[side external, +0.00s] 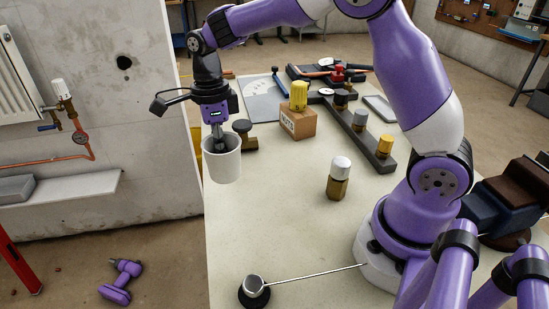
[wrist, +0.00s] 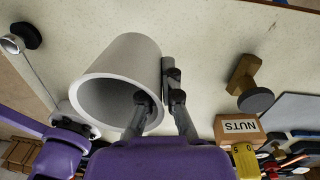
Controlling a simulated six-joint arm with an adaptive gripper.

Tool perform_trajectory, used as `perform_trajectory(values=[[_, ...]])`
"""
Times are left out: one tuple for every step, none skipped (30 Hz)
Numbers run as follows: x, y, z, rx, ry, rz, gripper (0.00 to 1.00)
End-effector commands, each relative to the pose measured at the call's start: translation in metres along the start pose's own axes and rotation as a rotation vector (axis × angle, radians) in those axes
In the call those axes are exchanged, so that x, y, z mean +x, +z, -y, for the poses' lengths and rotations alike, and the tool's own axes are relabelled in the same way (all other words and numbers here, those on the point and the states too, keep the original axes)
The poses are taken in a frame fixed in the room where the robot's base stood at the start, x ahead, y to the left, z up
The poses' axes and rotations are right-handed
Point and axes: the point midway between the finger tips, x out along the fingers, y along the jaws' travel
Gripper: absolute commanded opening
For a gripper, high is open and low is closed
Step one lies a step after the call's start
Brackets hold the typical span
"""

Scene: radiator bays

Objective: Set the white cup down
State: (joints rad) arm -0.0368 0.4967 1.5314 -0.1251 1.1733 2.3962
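The white cup (side external: 224,167) hangs upright in my gripper (side external: 217,136) near the left edge of the pale worktable (side external: 275,225). In the wrist view, one finger of my gripper (wrist: 157,96) reaches inside the cup (wrist: 131,58) and the other lies along its outer wall, so the wall is pinched between them. The cup's mouth faces the wrist camera and no contents show. The cup seems to be above the tabletop, but its exact height cannot be told.
A dark-knobbed brass fitting (side external: 245,135) stands right behind the cup. A NUTS box (side external: 298,123) with a yellow part on it is further back. A white-capped brass valve (side external: 339,178) stands mid-table. A rod with a round end (side external: 254,288) lies in front. The tabletop between is clear.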

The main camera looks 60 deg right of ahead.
Motion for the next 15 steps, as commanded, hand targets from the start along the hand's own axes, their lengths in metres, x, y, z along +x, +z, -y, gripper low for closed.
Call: perform_trajectory(values=[[0.008, -0.006, 0.013, 0.006, 0.003, -0.002, 0.00], [0.011, -0.009, 0.020, 0.007, 0.002, -0.002, 0.00], [0.016, -0.012, 0.027, 0.006, 0.002, -0.001, 0.00], [0.018, -0.014, 0.033, 0.005, 0.001, -0.001, 0.00], [0.021, -0.016, 0.037, 0.005, 0.002, -0.001, 0.00], [0.023, -0.018, 0.042, 0.002, 0.001, -0.001, 0.00], [0.025, -0.019, 0.045, 0.003, 0.002, -0.001, 0.00], [0.026, -0.020, 0.048, 0.002, 0.001, 0.000, 0.00], [0.027, -0.020, 0.050, 0.000, 0.000, 0.000, 0.00], [0.029, -0.021, 0.051, 0.000, 0.001, 0.000, 0.00], [0.032, -0.021, 0.051, -0.001, 0.002, -0.001, 0.00], [0.037, -0.021, 0.052, -0.001, 0.002, -0.001, 0.00], [0.042, -0.021, 0.052, -0.001, 0.003, -0.002, 0.00], [0.047, -0.021, 0.052, 0.000, 0.003, -0.002, 0.00], [0.054, -0.021, 0.052, 0.000, 0.004, -0.003, 0.00]])
